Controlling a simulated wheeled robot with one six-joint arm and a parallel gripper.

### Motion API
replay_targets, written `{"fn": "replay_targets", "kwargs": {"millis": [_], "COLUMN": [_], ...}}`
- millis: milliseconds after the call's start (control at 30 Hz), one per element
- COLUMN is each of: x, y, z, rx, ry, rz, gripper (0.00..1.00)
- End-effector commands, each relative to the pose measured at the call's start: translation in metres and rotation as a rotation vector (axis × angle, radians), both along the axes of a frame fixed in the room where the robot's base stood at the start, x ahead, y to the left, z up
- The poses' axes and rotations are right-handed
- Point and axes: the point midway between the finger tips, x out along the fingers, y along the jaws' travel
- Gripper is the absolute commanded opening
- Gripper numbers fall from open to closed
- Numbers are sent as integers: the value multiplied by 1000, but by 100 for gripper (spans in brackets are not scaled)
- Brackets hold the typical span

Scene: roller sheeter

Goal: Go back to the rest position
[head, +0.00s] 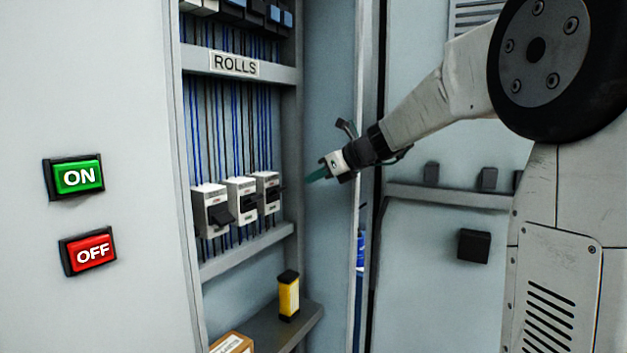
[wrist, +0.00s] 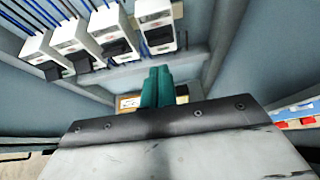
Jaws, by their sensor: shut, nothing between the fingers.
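My gripper (head: 318,176) is at the open cabinet, to the right of the row of white breakers in the head view. Its green fingers are together and hold nothing. In the wrist view the gripper (wrist: 158,82) points into the cabinet, with the breakers above and to the left of it. The white breakers (head: 243,204) have black levers and sit on a rail below the "ROLLS" label (head: 235,65). The fingers look apart from the breakers. My arm reaches in from the right.
A green ON button (head: 78,177) and a red OFF button (head: 89,251) are on the panel at left. A yellow and black item (head: 289,296) and a cardboard box (head: 232,343) are on the lower shelf (head: 268,331). The cabinet's side wall (head: 331,240) is close to the gripper.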

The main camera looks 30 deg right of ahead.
Motion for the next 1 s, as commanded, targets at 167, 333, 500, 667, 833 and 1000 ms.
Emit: {"fn": "replay_targets", "kwargs": {"millis": [167, 333, 500, 667, 833, 1000], "x": [0, 0, 0, -6, -63, -166], "y": [0, 0, 0, 2, 20, 58], "z": [0, -1, -1, -10, -65, -106], "rx": [0, 0, -9, -150, -508, -882], "ry": [0, 0, -5, -57, -92, -181], "rz": [0, 0, 6, 121, 487, 1043], "gripper": [0, 0, 0, 0, 0, 0]}}
